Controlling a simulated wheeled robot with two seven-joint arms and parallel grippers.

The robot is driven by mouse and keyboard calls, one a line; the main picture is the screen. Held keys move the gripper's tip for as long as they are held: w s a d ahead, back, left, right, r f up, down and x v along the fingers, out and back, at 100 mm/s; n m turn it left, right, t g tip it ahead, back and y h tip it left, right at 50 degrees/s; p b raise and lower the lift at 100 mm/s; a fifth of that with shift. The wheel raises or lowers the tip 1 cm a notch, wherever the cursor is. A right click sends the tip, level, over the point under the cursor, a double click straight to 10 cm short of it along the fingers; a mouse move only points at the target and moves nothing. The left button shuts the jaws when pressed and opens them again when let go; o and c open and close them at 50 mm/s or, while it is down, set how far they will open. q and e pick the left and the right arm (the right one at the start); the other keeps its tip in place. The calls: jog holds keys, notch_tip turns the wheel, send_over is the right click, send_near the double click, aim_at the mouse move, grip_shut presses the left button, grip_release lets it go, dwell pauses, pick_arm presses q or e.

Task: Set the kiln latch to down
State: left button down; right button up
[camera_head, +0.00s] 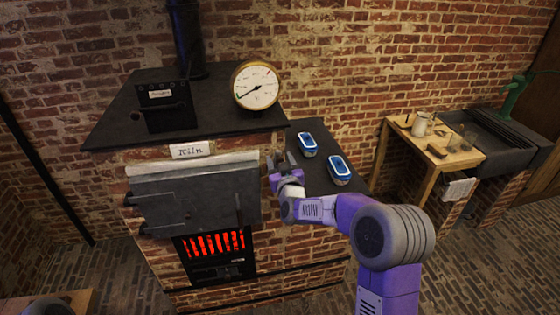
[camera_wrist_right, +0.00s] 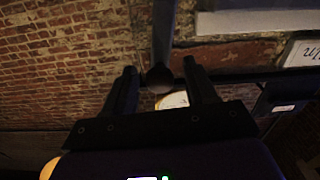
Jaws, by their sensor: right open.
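The kiln (camera_head: 140,180) is a brick block with a dark top, a grey door (camera_head: 200,197) and a sign. My right gripper (camera_head: 281,160) is at the right edge of the kiln front, beside the door. In the right wrist view, which is upside down, the open right gripper (camera_wrist_right: 158,75) has a dark bar with a rounded end, the latch lever (camera_wrist_right: 163,40), between its fingers. The lever's free end points up toward the kiln top. I cannot tell whether the fingers touch it. The gripper largely hides the latch in the head view. My left gripper is not in view.
A round gauge (camera_head: 256,86) and a dark box (camera_head: 163,106) stand on the kiln top. Two blue-and-white containers (camera_head: 307,144) (camera_head: 340,170) stand on the dark side counter. A wooden table (camera_head: 434,145) and sink (camera_head: 500,125) are at the right. Bars glow below the door.

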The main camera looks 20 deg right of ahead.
jog(key=shift+c, duration=0.3)
grip_shut()
jog(key=shift+a, duration=0.1)
